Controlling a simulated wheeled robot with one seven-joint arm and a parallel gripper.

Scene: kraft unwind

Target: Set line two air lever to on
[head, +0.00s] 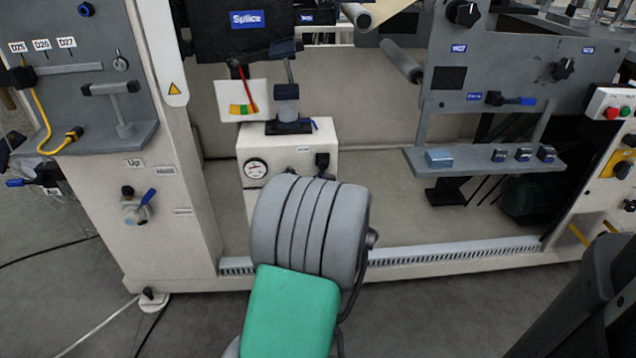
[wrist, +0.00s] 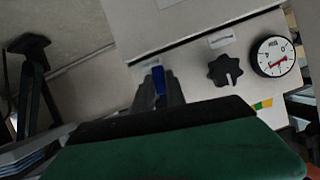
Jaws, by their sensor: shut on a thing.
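In the wrist view, a small blue lever (wrist: 159,80) on a pale cabinet face sits between the dark fingertips of my gripper (wrist: 160,92). The gripper is shut on it. A light label shows just beside the lever, too small to read. Most of the lever's body is hidden by the fingers and my green and black wrist. In the head view my grey and green arm covers the gripper and this lever, in front of the white cabinet (head: 257,150). Which way the lever points cannot be told well.
A black knob (wrist: 224,70) and a round gauge (wrist: 273,57) sit close to the right of the gripper in the wrist view. In the head view, another blue lever (head: 148,197) is on the left column, and one (head: 520,101) on the right panel. A shelf (head: 480,160) juts out at right.

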